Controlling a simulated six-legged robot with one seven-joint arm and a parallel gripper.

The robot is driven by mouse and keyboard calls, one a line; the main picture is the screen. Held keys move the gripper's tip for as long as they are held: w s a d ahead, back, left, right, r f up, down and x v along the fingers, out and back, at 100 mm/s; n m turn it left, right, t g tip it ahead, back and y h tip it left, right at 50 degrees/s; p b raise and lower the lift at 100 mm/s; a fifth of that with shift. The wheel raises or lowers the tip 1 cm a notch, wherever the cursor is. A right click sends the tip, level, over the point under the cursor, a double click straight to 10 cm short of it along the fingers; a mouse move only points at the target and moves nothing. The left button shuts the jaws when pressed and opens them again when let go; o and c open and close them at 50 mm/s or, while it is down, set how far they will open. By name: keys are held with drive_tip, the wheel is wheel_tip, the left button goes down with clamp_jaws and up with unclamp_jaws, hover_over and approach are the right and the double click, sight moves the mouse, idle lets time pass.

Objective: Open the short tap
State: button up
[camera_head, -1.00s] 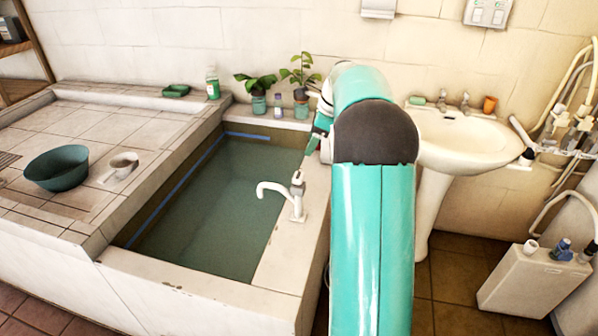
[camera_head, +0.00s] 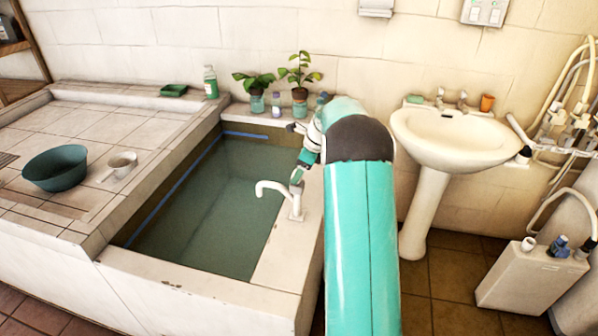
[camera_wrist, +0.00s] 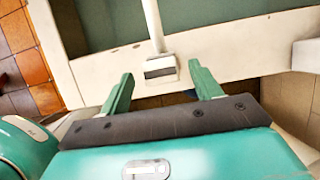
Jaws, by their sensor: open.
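A short white tap (camera_head: 293,205) with a curved spout stands upright on the right rim of the water-filled tub. Its spout points left over the water. In the wrist view, the tap's spout (camera_wrist: 153,25) runs up the picture, and its handle (camera_wrist: 160,68) has a dark, flat patch on top. My gripper (camera_wrist: 161,73) is open, with its green fingers on either side of the handle and a gap showing on each side. In the head view, my gripper (camera_head: 297,182) is at the top of the tap, partly hidden, and I cannot tell whether it touches.
The tub's rim (camera_head: 285,265) is clear in front of the tap. Potted plants (camera_head: 299,75) stand at the back. A white washbasin (camera_head: 450,135) is to the right.

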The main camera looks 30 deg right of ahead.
drive_tip(key=shift+w+a+f, duration=0.1)
drive_tip(key=shift+a+f, duration=0.05)
drive_tip(key=shift+f, duration=0.25)
drive_tip(key=c, duration=1)
